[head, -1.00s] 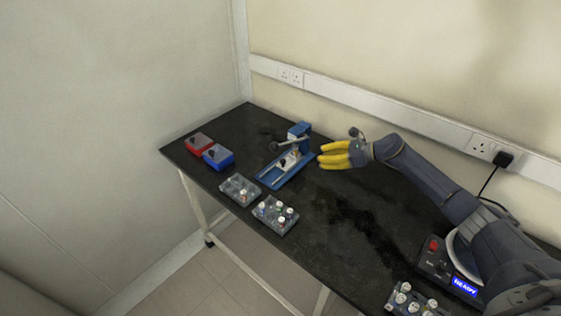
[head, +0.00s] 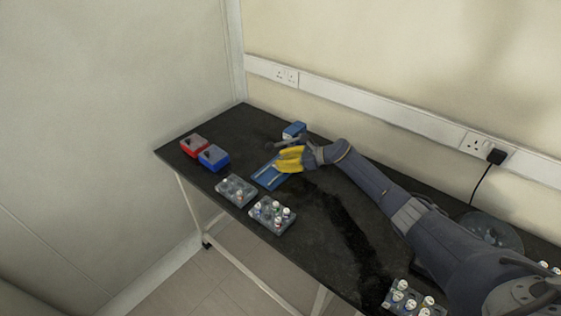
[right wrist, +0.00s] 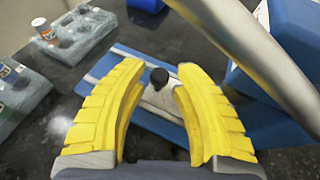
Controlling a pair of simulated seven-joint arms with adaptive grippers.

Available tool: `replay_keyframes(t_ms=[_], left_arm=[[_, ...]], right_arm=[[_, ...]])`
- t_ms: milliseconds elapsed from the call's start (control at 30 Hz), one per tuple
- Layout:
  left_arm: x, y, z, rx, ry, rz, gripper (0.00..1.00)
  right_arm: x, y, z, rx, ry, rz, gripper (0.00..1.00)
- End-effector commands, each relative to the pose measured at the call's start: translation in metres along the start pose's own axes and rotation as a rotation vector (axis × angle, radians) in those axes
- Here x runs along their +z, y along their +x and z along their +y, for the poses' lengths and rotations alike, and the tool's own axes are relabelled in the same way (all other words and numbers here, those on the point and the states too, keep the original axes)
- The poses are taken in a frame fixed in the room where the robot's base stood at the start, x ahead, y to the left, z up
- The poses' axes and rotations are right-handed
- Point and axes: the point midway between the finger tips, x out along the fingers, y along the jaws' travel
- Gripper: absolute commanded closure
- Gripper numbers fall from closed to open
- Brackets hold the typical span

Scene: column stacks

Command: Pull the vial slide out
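A blue press-like device stands on the black bench, with a flat blue base (head: 266,178) and an upright blue head (head: 294,129). In the right wrist view, the vial slide (right wrist: 160,98) looks like a small grey block with a black knob (right wrist: 159,77), on the blue base (right wrist: 150,122). My right gripper (head: 288,158) has yellow fingers and hangs over the device, hiding the slide in the head view. In the right wrist view, the fingers (right wrist: 159,68) are apart, one on each side of the knob, with visible gaps. My left gripper is out of view.
A metal lever (right wrist: 245,45) crosses the right wrist view close to the right finger. Vial racks (head: 236,190) (head: 272,214) stand at the bench's front edge. A red box (head: 194,146) and a blue box (head: 213,157) sit at the left. Another rack (head: 410,300) is at front right.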

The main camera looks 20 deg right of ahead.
Motion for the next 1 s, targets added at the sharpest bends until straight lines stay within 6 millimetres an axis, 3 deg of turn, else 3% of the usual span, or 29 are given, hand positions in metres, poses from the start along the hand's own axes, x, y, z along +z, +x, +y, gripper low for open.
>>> replay_keyframes(t_ms=[467, 500, 800, 1000], left_arm=[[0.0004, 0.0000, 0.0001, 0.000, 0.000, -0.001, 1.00], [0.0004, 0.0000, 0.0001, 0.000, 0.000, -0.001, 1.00], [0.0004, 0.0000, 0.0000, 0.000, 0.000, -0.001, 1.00], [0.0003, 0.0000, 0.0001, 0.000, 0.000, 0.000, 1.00]], right_arm=[[-0.0001, 0.0087, 0.0002, 0.000, 0.000, 0.000, 0.71], [-0.0001, 0.0087, 0.0003, 0.000, 0.000, 0.000, 0.68], [-0.0001, 0.0085, 0.0002, 0.000, 0.000, 0.000, 1.00], [0.0013, 0.0085, -0.0001, 0.000, 0.000, -0.002, 1.00]])
